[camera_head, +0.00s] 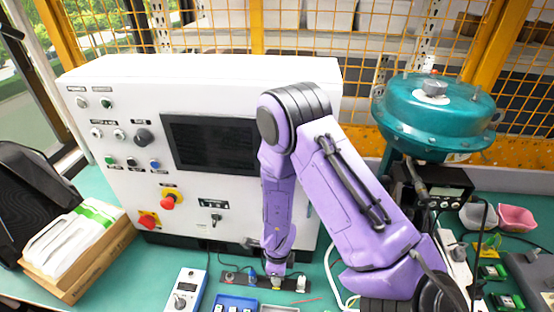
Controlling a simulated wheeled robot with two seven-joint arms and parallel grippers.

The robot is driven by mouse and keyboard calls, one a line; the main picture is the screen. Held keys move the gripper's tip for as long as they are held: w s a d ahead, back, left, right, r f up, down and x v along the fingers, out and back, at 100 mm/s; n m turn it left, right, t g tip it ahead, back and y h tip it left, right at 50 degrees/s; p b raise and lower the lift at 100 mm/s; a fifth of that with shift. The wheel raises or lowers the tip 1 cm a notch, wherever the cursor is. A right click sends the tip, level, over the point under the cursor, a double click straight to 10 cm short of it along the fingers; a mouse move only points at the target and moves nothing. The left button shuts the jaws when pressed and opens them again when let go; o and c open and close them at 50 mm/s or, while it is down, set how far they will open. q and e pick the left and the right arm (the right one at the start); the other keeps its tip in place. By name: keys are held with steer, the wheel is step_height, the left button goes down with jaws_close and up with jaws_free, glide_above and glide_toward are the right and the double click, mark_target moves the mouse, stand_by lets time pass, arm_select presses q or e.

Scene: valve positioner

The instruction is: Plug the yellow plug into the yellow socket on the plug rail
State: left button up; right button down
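The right arm, purple with black joints, comes in from the right and bends down at the middle of the table. My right gripper (276,267) points down over a dark rail (240,278) that lies in front of the white control cabinet. Its fingers are too small and hidden to tell whether they are open or hold anything. Small light pieces (300,284) sit on or by the rail, just right of the gripper. My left gripper is not in view.
The white cabinet (230,90) stands behind the rail. A white handheld box (186,290) and a blue tray (222,301) lie in front. A teal valve actuator (433,115) stands at the right. A wooden box with papers (75,245) is at the left.

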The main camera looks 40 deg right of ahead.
stand_by(0.5)
steer(key=c, duration=0.6)
jaws_free()
steer(key=shift+o, duration=0.2)
steer(key=shift+r, duration=3.15)
steer(key=shift+s+r, duration=0.1)
steer(key=shift+r, duration=0.25)
